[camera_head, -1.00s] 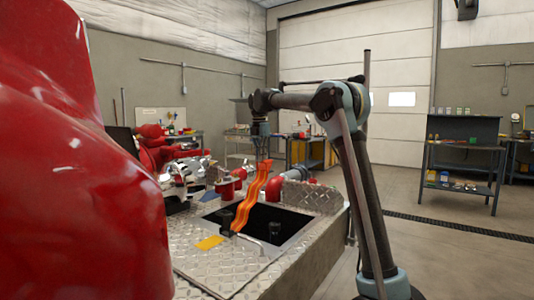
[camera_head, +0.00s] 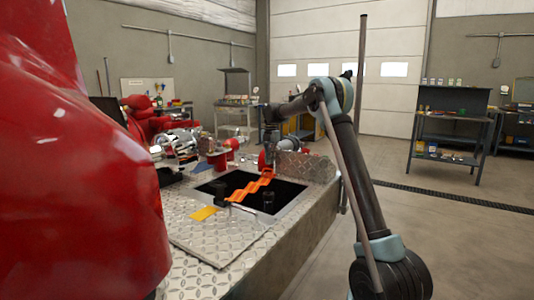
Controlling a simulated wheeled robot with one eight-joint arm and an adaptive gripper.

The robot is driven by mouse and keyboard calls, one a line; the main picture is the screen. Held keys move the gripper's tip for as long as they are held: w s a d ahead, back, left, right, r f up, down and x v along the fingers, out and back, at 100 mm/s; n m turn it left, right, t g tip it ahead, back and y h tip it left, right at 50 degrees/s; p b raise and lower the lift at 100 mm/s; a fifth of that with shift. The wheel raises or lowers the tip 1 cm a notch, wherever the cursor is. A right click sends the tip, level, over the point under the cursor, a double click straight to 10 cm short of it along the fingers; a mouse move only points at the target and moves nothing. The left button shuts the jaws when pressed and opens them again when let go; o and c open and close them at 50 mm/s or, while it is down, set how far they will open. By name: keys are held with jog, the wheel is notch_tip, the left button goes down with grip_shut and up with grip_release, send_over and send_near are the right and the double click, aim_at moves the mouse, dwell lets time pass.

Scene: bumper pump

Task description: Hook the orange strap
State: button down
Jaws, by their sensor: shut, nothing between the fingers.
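The orange strap (camera_head: 250,188) lies in wavy folds across the dark square opening (camera_head: 238,181) in the metal deck. Its upper end rises toward the back edge of the opening, just below my gripper (camera_head: 269,158). Its lower end is beside a dark post at the front left of the opening. My gripper points down from the wrist above the back of the opening. It is shut, with nothing seen between the fingers. The fingertips are small and dark, so I cannot tell whether they touch the strap.
A large red body (camera_head: 80,170) fills the left side. Red pipe fittings (camera_head: 218,158) and a raised tread-plate block (camera_head: 305,165) stand behind the opening. A yellow piece (camera_head: 204,213) lies on the deck in front. A second dark post (camera_head: 268,201) stands in the opening.

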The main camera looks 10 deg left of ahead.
jog(key=shift+w+d+f, duration=0.1)
jog(key=shift+w+f, duration=0.1)
jog(key=shift+f, duration=0.9)
